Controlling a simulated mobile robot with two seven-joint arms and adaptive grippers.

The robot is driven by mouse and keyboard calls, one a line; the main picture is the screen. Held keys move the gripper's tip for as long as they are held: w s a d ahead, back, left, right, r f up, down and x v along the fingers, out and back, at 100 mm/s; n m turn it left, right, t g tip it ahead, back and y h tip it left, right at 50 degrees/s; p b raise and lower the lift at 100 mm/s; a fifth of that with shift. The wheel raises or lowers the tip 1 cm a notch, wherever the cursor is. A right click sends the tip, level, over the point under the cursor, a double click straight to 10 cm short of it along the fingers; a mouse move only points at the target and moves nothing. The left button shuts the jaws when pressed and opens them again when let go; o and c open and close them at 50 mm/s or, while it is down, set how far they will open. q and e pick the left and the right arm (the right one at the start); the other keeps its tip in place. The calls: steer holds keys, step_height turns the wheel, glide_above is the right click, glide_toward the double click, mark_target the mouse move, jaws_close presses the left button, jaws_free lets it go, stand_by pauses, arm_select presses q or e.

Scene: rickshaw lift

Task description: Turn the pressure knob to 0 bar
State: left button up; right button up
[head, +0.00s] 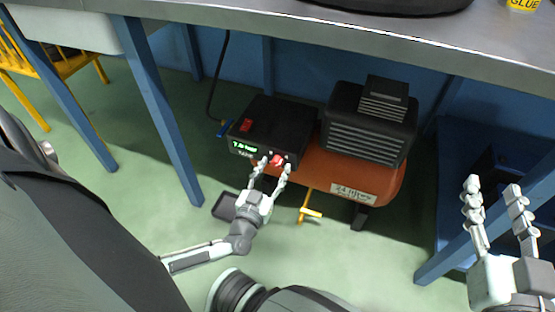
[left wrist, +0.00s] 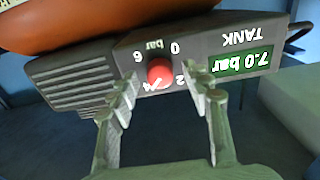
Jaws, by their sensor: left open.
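The red pressure knob (head: 277,160) sits on the front face of a black box (head: 280,118) on the compressor. In the left wrist view the knob (left wrist: 160,72) carries a white pointer mark aimed near the 4 on a dial marked 0, 2, 4 and 6 bar. A green display (left wrist: 243,61) beside it reads 7.0 bar, labelled TANK. My left gripper (head: 270,170) is open, its fingers on either side of the knob and just in front of it, apparently not touching it. My right gripper (head: 493,189) is open and empty at the far right.
The compressor has an orange tank (head: 378,178) and a ribbed black motor (head: 368,125). A yellow valve handle (head: 308,211) hangs below it. A workbench (head: 330,33) is overhead, with blue legs (head: 160,110) to the sides. Green floor in front is open.

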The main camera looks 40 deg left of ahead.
arm_select(q)
steer(key=shift+w, duration=0.1)
steer(key=shift+c, duration=0.2)
jaws_close()
